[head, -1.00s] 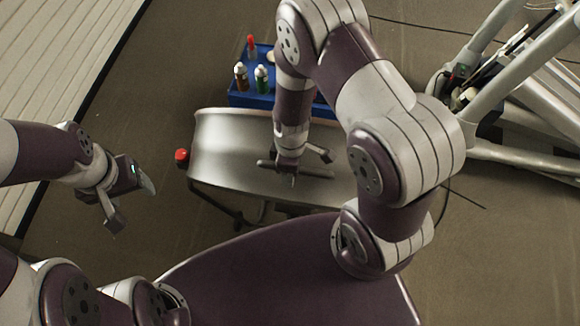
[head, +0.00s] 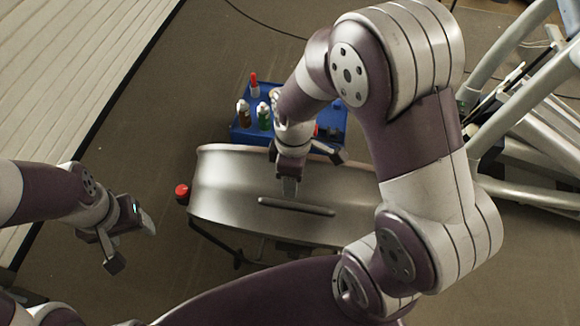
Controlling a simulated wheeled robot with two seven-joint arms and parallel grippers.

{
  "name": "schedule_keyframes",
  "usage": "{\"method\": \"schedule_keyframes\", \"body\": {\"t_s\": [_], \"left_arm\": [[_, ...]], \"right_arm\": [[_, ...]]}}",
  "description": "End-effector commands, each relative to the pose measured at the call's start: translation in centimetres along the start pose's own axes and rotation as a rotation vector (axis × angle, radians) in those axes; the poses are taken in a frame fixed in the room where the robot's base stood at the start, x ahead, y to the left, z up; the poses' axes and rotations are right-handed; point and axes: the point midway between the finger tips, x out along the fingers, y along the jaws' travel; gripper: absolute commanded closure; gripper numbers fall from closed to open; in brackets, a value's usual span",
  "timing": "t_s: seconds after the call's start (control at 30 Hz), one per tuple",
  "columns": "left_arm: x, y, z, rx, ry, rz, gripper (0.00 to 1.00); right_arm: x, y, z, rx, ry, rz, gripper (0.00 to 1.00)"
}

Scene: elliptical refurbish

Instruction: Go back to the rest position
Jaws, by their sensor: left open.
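My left gripper (head: 133,246) is at the left, open and empty, above the bare floor and apart from the metal drum. My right gripper (head: 312,172) is in front of the curved silver metal drum (head: 222,190). Its two fingers look spread, with nothing visible between them. One fingertip overlaps the drum's face just above a dark bar-like feature (head: 297,207). I cannot tell whether it touches the drum. My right arm hides part of the drum's right side.
A blue tray (head: 240,137) with small bottles (head: 264,116) stands behind the drum. A red knob (head: 182,193) sits at the drum's left. A grey tubular frame (head: 525,192) stands at the right. The floor between drum and pale slatted surface (head: 75,75) is clear.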

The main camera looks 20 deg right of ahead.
Motion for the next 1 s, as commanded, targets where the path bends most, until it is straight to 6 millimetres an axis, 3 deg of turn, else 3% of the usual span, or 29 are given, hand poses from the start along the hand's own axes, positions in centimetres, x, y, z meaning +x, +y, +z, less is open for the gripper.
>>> {"method": "schedule_keyframes", "body": {"t_s": [0.3,0.4,0.5,0.6,0.77,1.0], "left_arm": [[0.0,0.0,0.0,0.0,0.0,0.0,0.35],[0.1,0.0,0.0,0.0,0.0,0.0,0.35],[1.9,0.0,0.2,0.0,0.0,0.0,0.35],[3.5,0.0,0.4,0.0,0.0,0.0,0.35],[4.6,0.0,0.6,0.0,0.0,0.0,0.35],[4.2,0.0,0.5,0.0,0.0,0.0,0.35]], "right_arm": [[0.0,0.1,-0.1,0.071,0.003,0.005,0.52],[0.1,-0.4,0.7,0.349,0.008,0.025,0.52],[0.2,-0.8,2.2,0.719,0.054,0.074,0.52],[0.2,-1.0,3.6,0.958,0.116,0.112,0.52],[0.0,-0.5,4.2,0.996,0.158,0.139,0.52],[-0.3,-0.6,4.2,0.995,0.154,0.136,0.52]]}}
